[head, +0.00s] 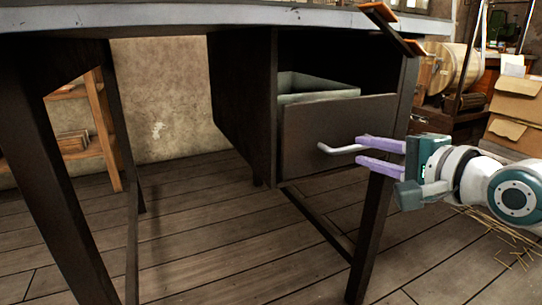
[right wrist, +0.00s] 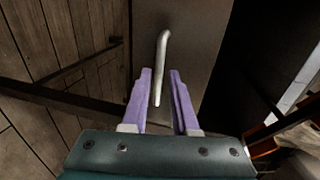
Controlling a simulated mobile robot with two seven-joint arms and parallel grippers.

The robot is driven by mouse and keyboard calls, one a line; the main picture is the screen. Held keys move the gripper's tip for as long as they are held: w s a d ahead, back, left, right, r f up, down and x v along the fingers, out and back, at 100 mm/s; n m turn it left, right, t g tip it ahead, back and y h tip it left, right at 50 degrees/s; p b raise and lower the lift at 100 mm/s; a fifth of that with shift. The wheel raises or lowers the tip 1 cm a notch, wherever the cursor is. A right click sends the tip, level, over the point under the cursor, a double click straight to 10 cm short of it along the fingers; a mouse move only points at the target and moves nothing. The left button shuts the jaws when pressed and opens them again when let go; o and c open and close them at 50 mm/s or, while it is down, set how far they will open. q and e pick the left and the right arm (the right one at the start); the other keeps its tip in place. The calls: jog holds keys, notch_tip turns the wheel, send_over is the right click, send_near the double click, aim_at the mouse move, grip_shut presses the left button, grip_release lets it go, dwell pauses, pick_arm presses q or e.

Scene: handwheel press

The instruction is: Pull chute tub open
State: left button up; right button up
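The chute tub shows as a drawer with a dark front panel (head: 300,143) under the table, with a pale grey box (head: 318,93) visible behind that front. A silver bar handle (head: 338,149) sticks out from the front; it also shows in the right wrist view (right wrist: 162,65). My right gripper (head: 362,152) comes in from the right at the handle. Its purple fingers (right wrist: 163,75) are apart, with the handle's near end between them and gaps visible. I cannot tell whether either finger touches the handle. My left gripper is not in view.
The table top (head: 180,17) spans above the drawer, with dark legs (head: 372,235) on both sides. A wooden shelf (head: 97,125) stands behind at left. Cardboard boxes (head: 515,110) and a wooden barrel (head: 447,68) stand at right. The plank floor in front is clear.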

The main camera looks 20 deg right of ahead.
aim_at(353, 149)
jog(key=b+x, duration=0.1)
jog(key=x, duration=0.2)
jog(key=shift+w+f+b, duration=0.2)
jog(key=shift+w+b, duration=0.1)
jog(key=shift+b, duration=0.1)
jog(key=shift+w+a, duration=0.1)
jog(key=shift+w, duration=0.3)
grip_shut()
dwell(0.8)
